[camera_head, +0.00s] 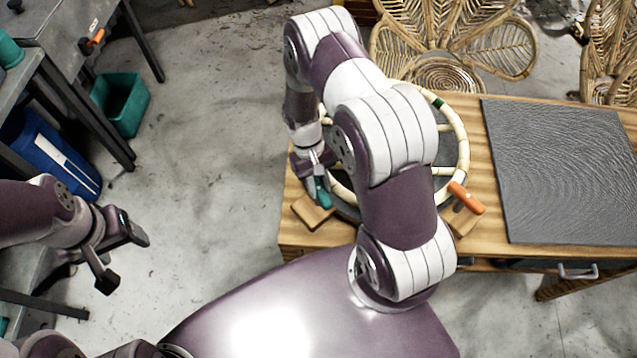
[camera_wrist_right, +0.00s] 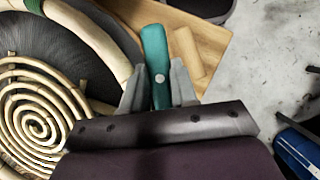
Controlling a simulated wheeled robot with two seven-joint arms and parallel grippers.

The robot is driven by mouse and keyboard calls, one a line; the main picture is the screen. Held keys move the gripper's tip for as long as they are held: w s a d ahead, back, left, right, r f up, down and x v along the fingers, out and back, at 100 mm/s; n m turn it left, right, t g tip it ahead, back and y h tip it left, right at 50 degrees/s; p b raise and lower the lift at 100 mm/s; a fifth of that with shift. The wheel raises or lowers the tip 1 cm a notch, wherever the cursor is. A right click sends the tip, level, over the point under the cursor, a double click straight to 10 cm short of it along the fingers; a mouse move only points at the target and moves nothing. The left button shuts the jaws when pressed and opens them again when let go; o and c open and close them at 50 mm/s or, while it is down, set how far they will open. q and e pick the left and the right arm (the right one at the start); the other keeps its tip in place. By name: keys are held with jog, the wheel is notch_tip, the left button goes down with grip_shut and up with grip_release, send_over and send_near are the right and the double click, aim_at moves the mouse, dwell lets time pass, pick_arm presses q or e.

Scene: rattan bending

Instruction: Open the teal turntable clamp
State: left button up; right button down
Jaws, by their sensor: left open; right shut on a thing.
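The teal clamp handle (camera_head: 323,194) stands at the left front edge of the turntable, above a small wooden block (camera_head: 310,212). My right gripper (camera_head: 314,170) is shut on the teal handle, which also shows upright between the fingers in the right wrist view (camera_wrist_right: 154,50). The turntable (camera_head: 345,208) is dark and round, with a pale rattan ring (camera_head: 461,140) on it. My right arm hides much of its middle. My left gripper (camera_head: 122,258) is open and empty, over the floor at the far left.
An orange clamp handle (camera_head: 466,198) sits at the turntable's right front. A dark textured mat (camera_head: 565,170) covers the right of the wooden table (camera_head: 480,240). Rattan chairs (camera_head: 450,40) stand behind. A teal bin (camera_head: 122,102) and blue barrel (camera_head: 50,155) are at left.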

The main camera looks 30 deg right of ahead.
jog(key=shift+s+f+n+h, duration=0.1)
jog(key=shift+n+h, duration=0.3)
jog(key=shift+n, duration=0.9)
jog(key=c, duration=0.9)
grip_release()
jog(key=v, duration=1.2)
jog(key=shift+w+a+r+b, duration=0.25)
jog(key=shift+r+b, duration=0.05)
jog(key=shift+b, duration=0.05)
